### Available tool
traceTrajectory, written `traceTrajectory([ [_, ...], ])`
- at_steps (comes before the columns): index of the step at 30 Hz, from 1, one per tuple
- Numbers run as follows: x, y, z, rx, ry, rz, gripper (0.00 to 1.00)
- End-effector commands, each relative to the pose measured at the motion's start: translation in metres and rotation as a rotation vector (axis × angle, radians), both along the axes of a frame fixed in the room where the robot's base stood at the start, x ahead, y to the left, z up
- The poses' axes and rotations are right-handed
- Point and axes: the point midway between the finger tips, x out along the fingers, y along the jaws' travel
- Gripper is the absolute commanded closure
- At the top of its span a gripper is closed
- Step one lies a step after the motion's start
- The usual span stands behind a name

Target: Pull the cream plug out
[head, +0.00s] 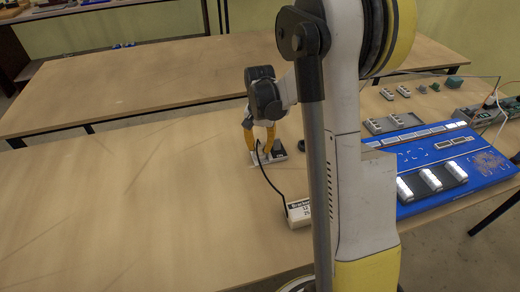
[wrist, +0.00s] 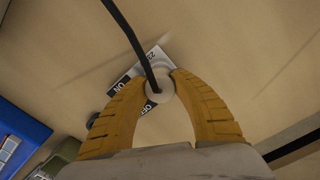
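The cream plug (wrist: 160,91) shows in the wrist view as a pale rounded body with a black cable rising from it. It is between the two yellow fingers of my gripper (wrist: 159,78), whose tips press close against it on both sides. Beneath it is a switch plate (wrist: 125,86) with black and white ON and OFF labels; whether the plug is fully seated there is hidden. In the head view my gripper (head: 260,142) points down at the small plate (head: 280,153) on the table, and the plug itself is mostly hidden by the fingers.
The black cable (head: 275,184) runs to a cream labelled box (head: 299,213) on the table (head: 120,210). A blue lightbox panel (head: 450,168) lies to the right, behind my arm. Grey blocks and a wired device (head: 490,112) are at the far right. The table's left side is clear.

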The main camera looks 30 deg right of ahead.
Motion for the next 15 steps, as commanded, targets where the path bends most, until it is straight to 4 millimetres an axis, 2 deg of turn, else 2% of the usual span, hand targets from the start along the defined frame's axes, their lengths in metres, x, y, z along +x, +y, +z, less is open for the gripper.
traceTrajectory([
  [15, 0.0002, -0.0001, 0.0037, 0.000, 0.000, 0.000, 1.00],
])
